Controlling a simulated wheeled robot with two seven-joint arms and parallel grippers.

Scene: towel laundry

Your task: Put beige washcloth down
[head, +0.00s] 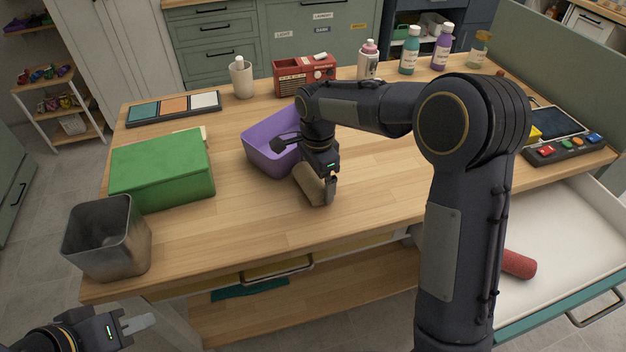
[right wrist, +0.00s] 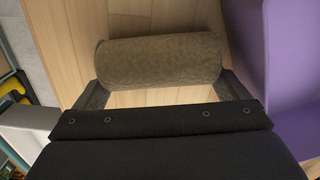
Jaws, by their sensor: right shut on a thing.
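The beige washcloth (head: 310,184) is rolled into a short cylinder. My right gripper (head: 325,188) is shut on it, low over the wooden table (head: 230,225), just in front of the purple bin (head: 262,157). In the right wrist view the washcloth (right wrist: 160,62) lies crosswise between the two fingers, with wood planks behind it. I cannot tell whether it touches the tabletop. My left gripper (head: 135,323) is at the lower left, off the table's front edge and away from the washcloth.
A green box (head: 163,170) and a metal bin (head: 105,240) stand on the left of the table. A red radio (head: 304,74) and several bottles line the back. An open white drawer (head: 570,230) holds a red roll (head: 518,264). The tabletop's front middle is clear.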

